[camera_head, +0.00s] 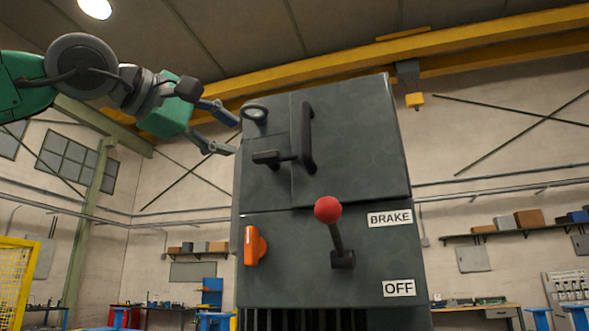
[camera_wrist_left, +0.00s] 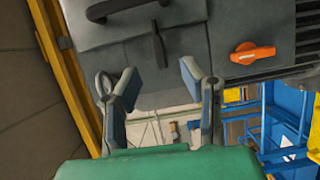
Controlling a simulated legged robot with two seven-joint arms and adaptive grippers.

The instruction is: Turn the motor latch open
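A dark grey machine cabinet (camera_head: 350,140) fills the middle of the head view. A black latch lever (camera_head: 268,158) lies level across the seam at the left of its upper door, pointing left. In the left wrist view the latch lever (camera_wrist_left: 160,45) points towards my gripper, in line with the gap between the fingers. My left gripper (camera_head: 232,136) is open and empty at the cabinet's upper left edge. Its two fingers also show apart in the left wrist view (camera_wrist_left: 160,78). I cannot tell any contact with the latch. My right gripper is not in view.
A black upright door handle (camera_head: 307,138) is right of the latch. A grey ring (camera_head: 255,113) sits above it, close to my upper finger. Below are an orange knob (camera_head: 254,246) and a red-balled brake lever (camera_head: 328,211). Left of the cabinet is open air.

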